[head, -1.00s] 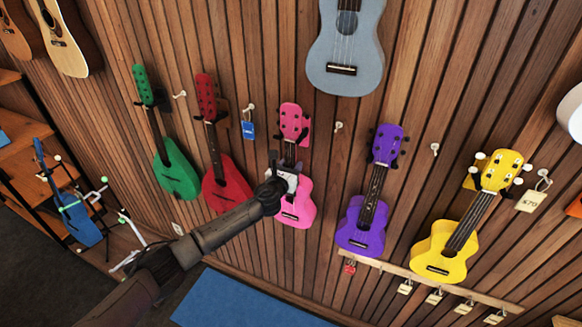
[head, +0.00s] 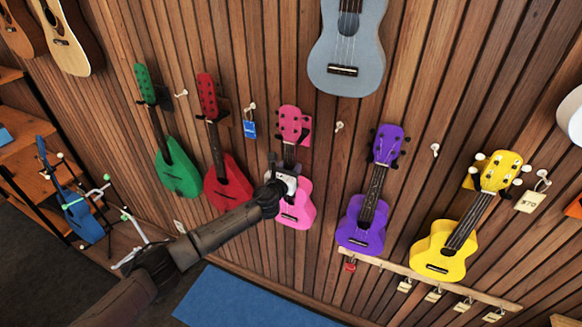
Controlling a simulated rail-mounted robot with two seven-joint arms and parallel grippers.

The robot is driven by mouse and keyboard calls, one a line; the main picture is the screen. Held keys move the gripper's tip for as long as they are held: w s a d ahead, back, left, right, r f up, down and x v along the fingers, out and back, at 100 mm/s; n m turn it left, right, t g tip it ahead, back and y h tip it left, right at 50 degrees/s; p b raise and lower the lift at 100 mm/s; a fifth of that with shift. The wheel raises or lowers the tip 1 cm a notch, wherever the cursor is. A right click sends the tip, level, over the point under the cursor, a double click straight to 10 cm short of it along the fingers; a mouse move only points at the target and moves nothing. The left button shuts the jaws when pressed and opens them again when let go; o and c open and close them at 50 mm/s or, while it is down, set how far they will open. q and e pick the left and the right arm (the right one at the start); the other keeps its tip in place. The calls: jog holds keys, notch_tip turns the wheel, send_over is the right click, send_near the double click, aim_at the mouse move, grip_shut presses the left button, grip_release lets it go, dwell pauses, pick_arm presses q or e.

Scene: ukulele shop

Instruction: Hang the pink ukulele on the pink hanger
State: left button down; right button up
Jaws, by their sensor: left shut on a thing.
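The pink ukulele (head: 297,207) is upright against the slatted wood wall, between the red and purple ukuleles. Its pink headstock (head: 290,121) lies in front of a pink hanger (head: 307,131), of which only a part shows at the right of the headstock. I cannot tell whether the hanger bears it. My left gripper (head: 284,180) is shut on the pink ukulele at the lower neck, and the gripper hides part of the neck and upper body. My right gripper is not in view.
Green (head: 177,168), red (head: 228,183), purple (head: 362,222) and yellow (head: 440,255) ukuleles hang to both sides. A grey ukulele (head: 346,50) hangs above. A blue tag (head: 249,129) hangs on a wall hook. A blue mat (head: 240,300) lies on the floor.

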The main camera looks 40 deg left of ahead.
pick_arm(q)
jog(key=shift+r, duration=0.1)
jog(key=c, duration=0.9)
grip_release()
jog(key=o, duration=0.4)
jog(key=shift+s, duration=0.15)
jog(key=shift+s+d+p, duration=0.1)
jog(key=shift+s+p, duration=0.2)
jog(key=shift+p, duration=0.1)
jog(key=shift+s+d, duration=0.15)
jog(key=shift+s, duration=0.35)
